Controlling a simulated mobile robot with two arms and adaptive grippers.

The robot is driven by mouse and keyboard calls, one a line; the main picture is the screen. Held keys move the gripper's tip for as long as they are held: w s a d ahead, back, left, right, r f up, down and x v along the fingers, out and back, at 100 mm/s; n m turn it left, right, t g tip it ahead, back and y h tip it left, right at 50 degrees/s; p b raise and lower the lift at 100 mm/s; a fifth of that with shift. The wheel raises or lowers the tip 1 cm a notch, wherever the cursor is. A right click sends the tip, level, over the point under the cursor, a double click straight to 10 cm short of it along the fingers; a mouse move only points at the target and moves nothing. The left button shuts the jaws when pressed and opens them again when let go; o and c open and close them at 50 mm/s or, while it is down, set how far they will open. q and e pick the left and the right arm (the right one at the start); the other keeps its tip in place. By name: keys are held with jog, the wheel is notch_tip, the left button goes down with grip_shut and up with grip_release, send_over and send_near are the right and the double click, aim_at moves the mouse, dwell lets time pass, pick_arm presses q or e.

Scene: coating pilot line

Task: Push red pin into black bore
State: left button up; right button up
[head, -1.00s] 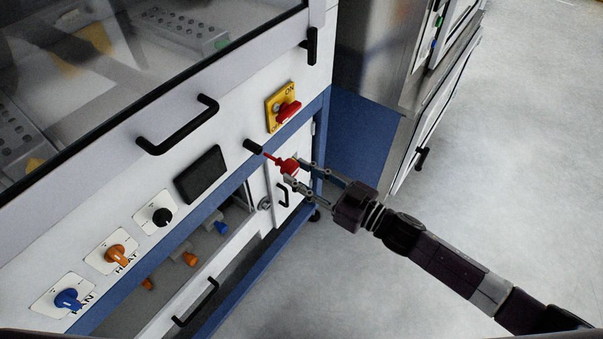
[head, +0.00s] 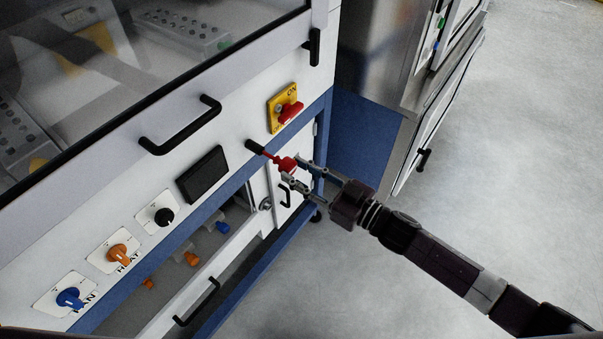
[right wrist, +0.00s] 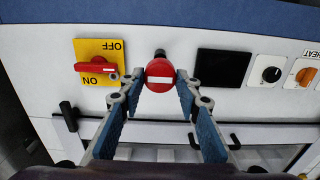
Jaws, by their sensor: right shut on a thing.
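The red pin (head: 288,164) has a round red head with a white bar, seen face-on in the right wrist view (right wrist: 160,74). My right gripper (head: 293,169) is shut on this head, one finger on each side. The pin's thin shank points up-left to the black bore (head: 254,145), a short black cylinder sticking out of the white panel. The shank's tip meets the bore's mouth in the head view; how deep it sits I cannot tell. In the right wrist view the bore (right wrist: 160,53) shows behind the pin head, which partly covers it. My left gripper is not in view.
A yellow plate with a red ON/OFF switch (head: 287,107) is close above the bore. A dark screen (head: 203,174) is to its left, with knobs further left. A door handle (head: 181,125) sticks out above. Open floor lies to the right.

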jog(key=shift+b+x, duration=0.3)
jog(key=shift+x, duration=1.8)
jog(key=o, duration=1.3)
jog(key=shift+o, duration=0.2)
jog(key=v, duration=1.2)
